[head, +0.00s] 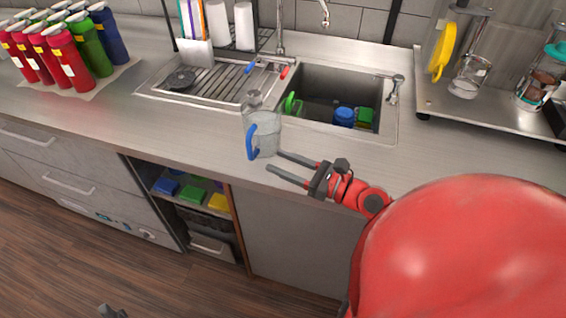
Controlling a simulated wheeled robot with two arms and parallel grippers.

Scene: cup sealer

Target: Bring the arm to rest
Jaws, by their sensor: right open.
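My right gripper (274,160) reaches in from the right over the front edge of the counter. Its two dark fingers are apart, with nothing seen between them. The fingertips are close to the lower right of a clear pitcher (265,128) with a blue handle, which stands upright on the counter in front of the sink. Whether a finger touches the pitcher cannot be told. A small dark tip at the bottom edge, left of middle, may be my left gripper (111,312); its fingers cannot be made out.
The sink (325,84) behind the pitcher holds blue and green items. Red, green and blue bottles (67,58) stand at the far left. A raised metal shelf (470,108) with glass dispensers is at the right. Below the counter (190,118) is an open cubby with colored items (193,193).

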